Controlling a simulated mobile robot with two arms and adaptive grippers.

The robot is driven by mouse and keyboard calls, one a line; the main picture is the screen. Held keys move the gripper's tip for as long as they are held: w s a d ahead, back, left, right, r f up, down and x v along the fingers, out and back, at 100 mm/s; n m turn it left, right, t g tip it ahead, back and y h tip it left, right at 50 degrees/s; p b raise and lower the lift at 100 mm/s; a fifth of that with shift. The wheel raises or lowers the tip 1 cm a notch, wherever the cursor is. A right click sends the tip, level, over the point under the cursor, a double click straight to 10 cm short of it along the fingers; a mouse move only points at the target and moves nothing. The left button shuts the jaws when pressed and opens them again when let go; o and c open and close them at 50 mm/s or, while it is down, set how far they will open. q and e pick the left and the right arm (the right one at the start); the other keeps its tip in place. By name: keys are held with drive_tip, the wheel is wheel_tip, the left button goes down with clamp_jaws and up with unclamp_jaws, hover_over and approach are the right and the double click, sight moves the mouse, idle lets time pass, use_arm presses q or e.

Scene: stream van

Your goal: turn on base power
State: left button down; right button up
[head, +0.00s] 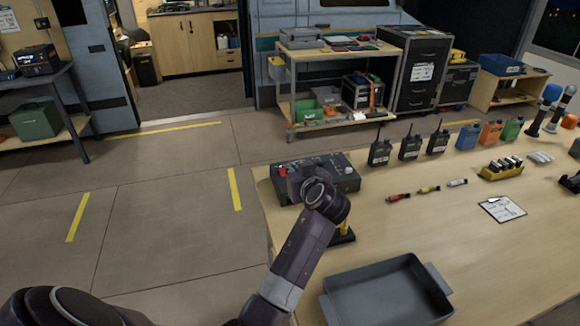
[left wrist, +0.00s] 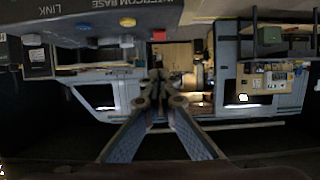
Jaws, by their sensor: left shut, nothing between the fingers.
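In the head view my left wrist hides part of the base; contact cannot be told. My right gripper is out of view.
A grey tray (head: 434,272) sits at the table's front. Several radios (head: 409,147) stand at the back, with small coloured cylinders (head: 429,189) before them. A clipboard (head: 502,209) lies to the right. The floor left of the table is clear.

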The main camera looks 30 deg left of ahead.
use_arm(q)
drive_tip(key=s+d, duration=0.3)
drive_tip(key=shift+d+r+b, duration=0.1)
drive_tip(key=shift+r+b, duration=0.1)
drive_tip(key=shift+b, duration=0.15)
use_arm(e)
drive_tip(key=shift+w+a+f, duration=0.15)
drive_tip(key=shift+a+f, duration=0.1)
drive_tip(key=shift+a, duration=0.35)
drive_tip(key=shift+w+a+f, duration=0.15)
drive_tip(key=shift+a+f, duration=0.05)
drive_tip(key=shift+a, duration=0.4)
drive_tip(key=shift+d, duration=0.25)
use_arm(q)
drive_tip(key=shift+d, duration=0.1)
